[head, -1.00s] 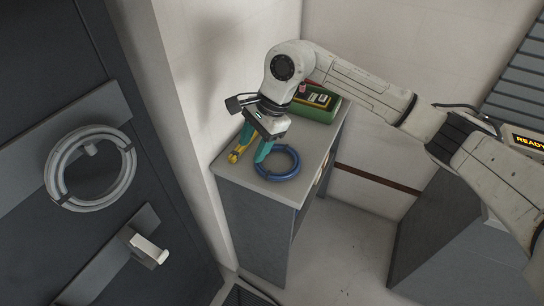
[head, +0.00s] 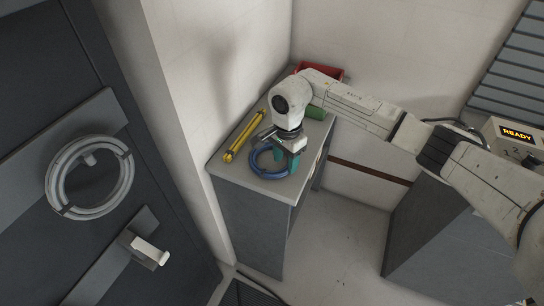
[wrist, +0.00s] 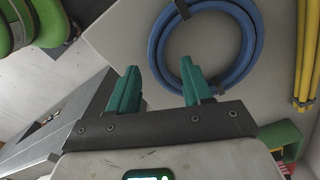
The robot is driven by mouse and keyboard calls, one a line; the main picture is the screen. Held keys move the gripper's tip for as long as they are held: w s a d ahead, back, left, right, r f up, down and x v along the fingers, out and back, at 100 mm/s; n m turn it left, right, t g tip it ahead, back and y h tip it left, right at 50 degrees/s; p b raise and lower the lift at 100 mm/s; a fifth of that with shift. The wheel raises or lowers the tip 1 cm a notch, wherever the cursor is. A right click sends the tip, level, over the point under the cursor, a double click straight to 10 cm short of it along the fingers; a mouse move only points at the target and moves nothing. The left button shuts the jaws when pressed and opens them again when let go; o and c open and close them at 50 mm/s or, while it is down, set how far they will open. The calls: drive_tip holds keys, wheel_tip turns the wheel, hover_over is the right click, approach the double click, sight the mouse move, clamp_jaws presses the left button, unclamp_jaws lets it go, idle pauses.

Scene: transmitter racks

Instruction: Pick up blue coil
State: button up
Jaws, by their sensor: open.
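The blue coil (head: 258,172) lies flat on top of the grey cabinet (head: 225,172), near its front end. In the wrist view the blue coil (wrist: 252,40) is a ring with dark ties. My gripper (head: 287,162) is at the coil's right side, pointing down, with teal fingers apart and empty. In the wrist view, at my gripper (wrist: 159,72), the right fingertip appears inside the ring's opening and the left one outside it. The near-left band shows between them. I cannot tell how far the fingertips are above the cabinet top. My gripper hides part of the coil in the head view.
A green box (head: 316,112) and a red bin (head: 328,70) are farther back. A grey coil (head: 76,210) hangs on the dark panel at left. Floor is clear right of the cabinet.

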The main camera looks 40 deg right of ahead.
drive_tip(key=shift+f, duration=1.15)
drive_tip(key=shift+c, duration=0.4)
clamp_jaws()
